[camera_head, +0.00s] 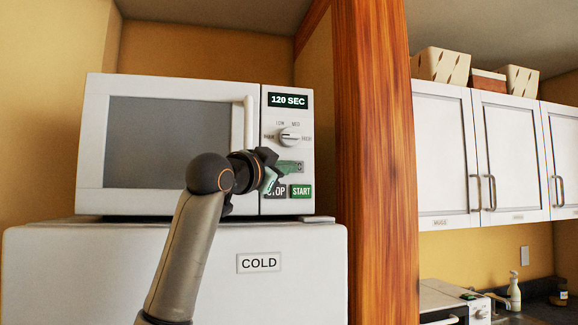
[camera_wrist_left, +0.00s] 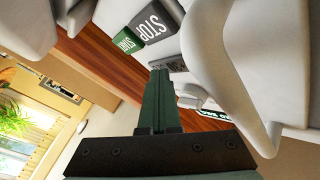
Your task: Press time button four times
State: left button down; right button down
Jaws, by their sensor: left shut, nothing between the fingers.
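The white microwave (camera_head: 97,140) has a control panel on its right side. Its display (camera_head: 288,101) reads 120 SEC. My left gripper (camera_head: 270,179) is shut and empty in front of the panel, covering part of the STOP button. In the left wrist view the shut fingertips (camera_wrist_left: 160,73) are close to the time button (camera_wrist_left: 176,64); contact cannot be told. My right gripper is not in view.
The microwave stands on a white fridge (camera_head: 90,270) with a COLD label (camera_head: 259,263). The microwave door handle (camera_head: 249,123) stands out left of the panel, near my wrist. A wooden post (camera_head: 375,150) rises to the right. White cabinets (camera_head: 455,150) hang beyond it.

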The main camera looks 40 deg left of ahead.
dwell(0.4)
pick_arm(q)
jog(key=shift+s+d, duration=0.5)
jog(key=shift+d, duration=0.05)
jog(key=s+d+b, duration=0.1)
jog(key=s+d, duration=0.2)
jog(key=shift+s+d+b, duration=0.1)
jog(key=shift+d+b, duration=0.25)
jog(key=shift+d, duration=0.05)
jog(key=shift+f, duration=0.1)
dwell(0.8)
